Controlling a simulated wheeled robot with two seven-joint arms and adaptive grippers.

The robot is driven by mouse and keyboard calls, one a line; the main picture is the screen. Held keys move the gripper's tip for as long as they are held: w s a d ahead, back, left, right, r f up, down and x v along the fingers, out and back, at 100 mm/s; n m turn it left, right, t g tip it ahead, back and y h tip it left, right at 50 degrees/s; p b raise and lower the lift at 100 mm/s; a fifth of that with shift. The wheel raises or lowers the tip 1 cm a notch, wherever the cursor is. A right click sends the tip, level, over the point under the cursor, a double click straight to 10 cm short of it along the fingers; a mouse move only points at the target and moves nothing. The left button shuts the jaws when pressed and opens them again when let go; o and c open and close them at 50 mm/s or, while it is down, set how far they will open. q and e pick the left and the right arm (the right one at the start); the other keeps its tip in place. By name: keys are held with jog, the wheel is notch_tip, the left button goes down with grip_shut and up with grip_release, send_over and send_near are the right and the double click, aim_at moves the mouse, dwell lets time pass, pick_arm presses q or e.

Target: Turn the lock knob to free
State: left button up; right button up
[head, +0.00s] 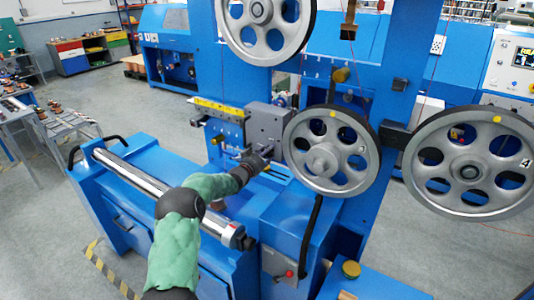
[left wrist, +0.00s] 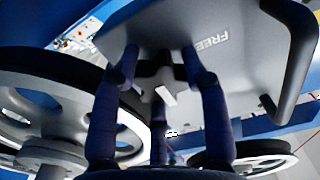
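The lock knob (left wrist: 158,72) is a dark star-shaped knob with a white pointer mark, on the face of a grey housing (left wrist: 235,50). The word FREE stands upside down on that face, to the right of the knob. My left gripper (left wrist: 160,75) has its dark fingers around the knob, one on each side and one below. I cannot tell if they press on it. In the head view my left gripper (head: 257,160) is at the lower front of the grey housing (head: 267,123), and the knob is hidden there. My right gripper is not in view.
A spoked pulley wheel (head: 331,150) stands close right of my left gripper. A larger wheel (head: 471,162) is farther right, and another (head: 262,22) is above. A blue bench with a steel roller (head: 165,192) lies left of my arm. A dark bent handle (left wrist: 292,65) sticks out beside the FREE label.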

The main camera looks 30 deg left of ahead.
pick_arm(q)
jog(key=shift+r, duration=0.15)
jog(key=shift+r+n+p, duration=0.15)
jog(key=shift+n+p, duration=0.45)
jog(key=shift+p, duration=0.1)
jog(key=shift+a+r+n+p, duration=0.1)
jog(key=shift+n+p, duration=0.9)
jog(key=shift+n, duration=0.2)
jog(key=n+p, duration=0.2)
jog(key=n, duration=0.2)
jog(key=shift+n+p, duration=0.3)
jog(key=n+p, duration=0.2)
jog(key=n, duration=0.3)
jog(key=shift+n+p, duration=0.8)
jog(key=shift+n, duration=1.6)
jog(key=shift+f, duration=0.2)
